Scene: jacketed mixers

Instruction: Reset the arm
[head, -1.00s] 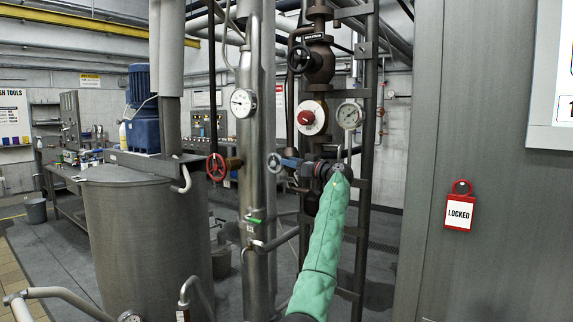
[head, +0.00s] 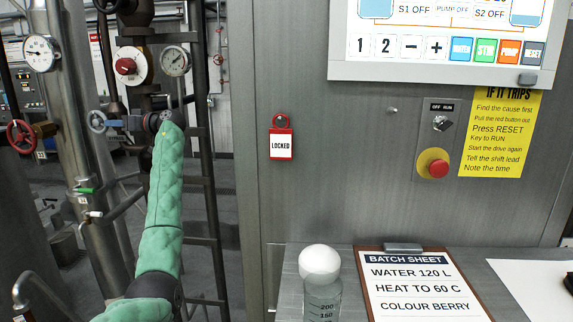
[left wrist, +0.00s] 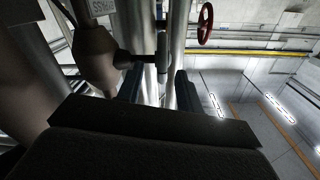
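My left arm in its green quilted sleeve (head: 163,225) rises from the bottom of the head view, stretched forward toward the pipework. Nothing is visibly clamped. My right gripper is not in view.
A red handwheel (head: 20,136), gauges (head: 174,61) and a dark ladder-like frame (head: 205,180) surround the arm. A grey cabinet with a red LOCKED tag (head: 281,143), touch panel (head: 440,45) and red stop button (head: 438,168) stands right.

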